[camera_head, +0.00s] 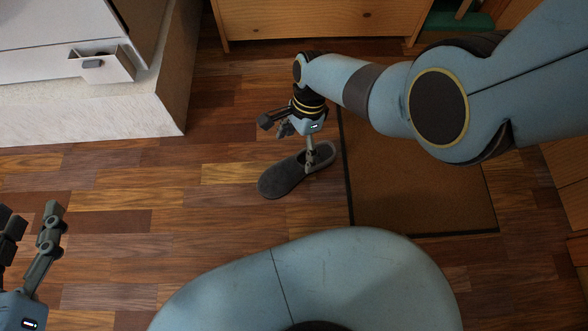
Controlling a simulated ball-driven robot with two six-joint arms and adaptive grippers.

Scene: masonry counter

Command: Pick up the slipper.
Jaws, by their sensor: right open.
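A dark grey slipper (281,179) lies on the wooden floor, its closed toe towards the lower left and its open heel end towards the upper right. My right gripper (298,148) is over the slipper's heel end and is open. I cannot tell whether the finger touches the slipper. My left gripper (31,229) is at the lower left, far from the slipper, with its two fingers apart and nothing between them.
A brown mat (415,190) with a dark border lies right of the slipper. A white counter (120,108) with a small open drawer (105,67) stands at the upper left. A wooden cabinet (310,18) stands at the back. The floor left of the slipper is clear.

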